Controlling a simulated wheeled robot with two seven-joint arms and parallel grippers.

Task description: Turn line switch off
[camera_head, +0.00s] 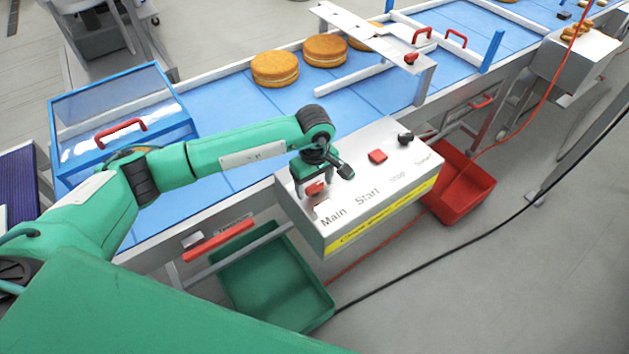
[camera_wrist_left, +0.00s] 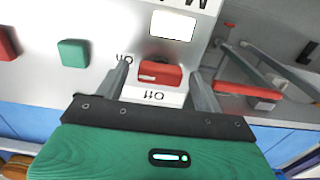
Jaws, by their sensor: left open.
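The line switch is a red rocker (camera_wrist_left: 160,73) on a grey control box (camera_head: 335,228) marked "Main", "Start" and "Stop". The red rocker also shows in the head view (camera_head: 315,188), beside the "Main" label. In the left wrist view an "Off" label lies just below the rocker and an "On" label to its upper left, both upside down. My left gripper (camera_head: 312,192) is open over the box's "Main" end. In the wrist view its two fingers (camera_wrist_left: 160,85) stand on either side of the rocker. I cannot tell whether they touch it. My right gripper is not in view.
A green button (camera_wrist_left: 74,53) and a red button (camera_head: 377,157) sit on the same panel, with a black knob (camera_head: 405,138) at its far end. The blue conveyor (camera_head: 215,105) carries round cakes (camera_head: 275,69) behind. A green bin (camera_head: 270,285) and red bin (camera_head: 478,187) are below.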

